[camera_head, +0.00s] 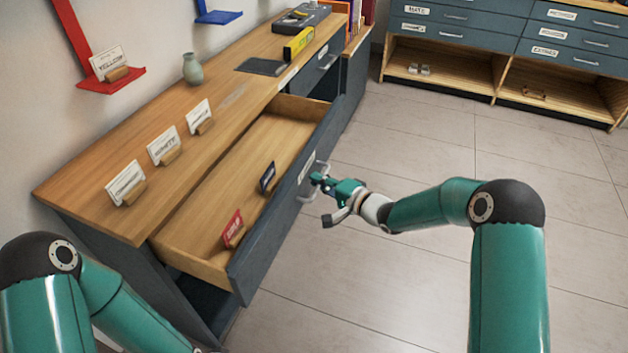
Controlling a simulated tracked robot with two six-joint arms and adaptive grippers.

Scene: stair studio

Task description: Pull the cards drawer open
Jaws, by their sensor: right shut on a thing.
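The cards drawer (280,212) is pulled out from the wooden-topped cabinet. It has a dark blue-grey front with a white label (307,170) and a metal handle (310,188). Inside stand a red card (233,228) in a wooden holder and a dark card (267,177). My right gripper (322,181) is at the drawer front, shut on the handle. My left arm comes in at the lower left, and its gripper is out of the picture.
Several white cards in wooden holders, one of them here (163,146), and a green vase (192,69) stand on the countertop (220,105). A red wall shelf (111,80) is at the left. Another drawer cabinet (520,40) stands at the back. The tiled floor at the right is clear.

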